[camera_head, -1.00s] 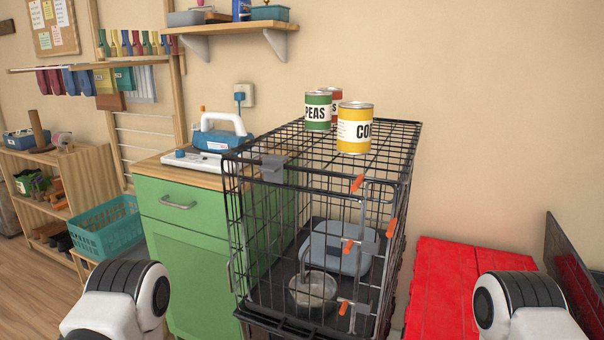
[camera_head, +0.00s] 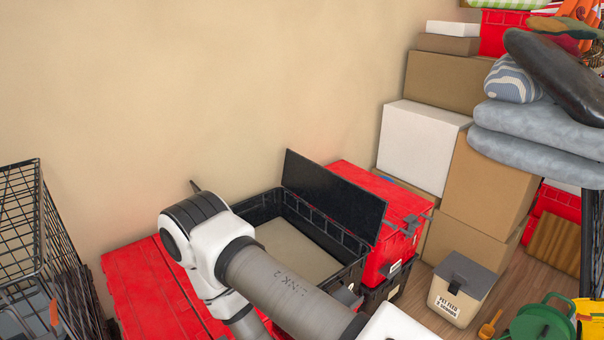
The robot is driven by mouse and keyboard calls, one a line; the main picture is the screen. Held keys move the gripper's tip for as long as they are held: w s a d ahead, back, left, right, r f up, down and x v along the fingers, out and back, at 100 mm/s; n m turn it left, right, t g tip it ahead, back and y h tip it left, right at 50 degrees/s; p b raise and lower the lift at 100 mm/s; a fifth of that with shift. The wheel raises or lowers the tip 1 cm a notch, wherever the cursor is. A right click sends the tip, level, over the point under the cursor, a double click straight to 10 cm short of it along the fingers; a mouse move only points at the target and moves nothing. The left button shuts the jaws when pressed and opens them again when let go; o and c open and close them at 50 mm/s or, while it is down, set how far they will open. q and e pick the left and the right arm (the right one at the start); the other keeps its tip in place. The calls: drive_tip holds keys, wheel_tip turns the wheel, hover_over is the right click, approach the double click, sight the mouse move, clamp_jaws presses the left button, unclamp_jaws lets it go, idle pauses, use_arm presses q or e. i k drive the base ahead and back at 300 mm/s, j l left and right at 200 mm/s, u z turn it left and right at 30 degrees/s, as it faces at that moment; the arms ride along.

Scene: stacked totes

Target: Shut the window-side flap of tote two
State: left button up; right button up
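An open black tote (camera_head: 347,273) stands low in the middle of the head view, with a pale surface visible inside. Its right-hand flap (camera_head: 335,195) stands up, tilted, dark and flat. A thin dark tip (camera_head: 194,186) sticks up at its left, mostly behind my arm; I cannot tell whether it belongs to the other flap. My arm comes in from the lower right and crosses in front of the tote's near left part. Neither gripper shows. I cannot read a tote number or tell which side is the window side.
Red lidded totes stand left (camera_head: 150,290) and right (camera_head: 405,205) of the black tote. A wire crate (camera_head: 38,215) is at the left edge. Boxes (camera_head: 420,140) and cushions (camera_head: 530,130) are stacked at right. A feed bin (camera_head: 460,285) and green reel (camera_head: 540,325) stand front right.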

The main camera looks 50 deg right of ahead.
sight(354, 209)
drive_tip(key=z, duration=1.55)
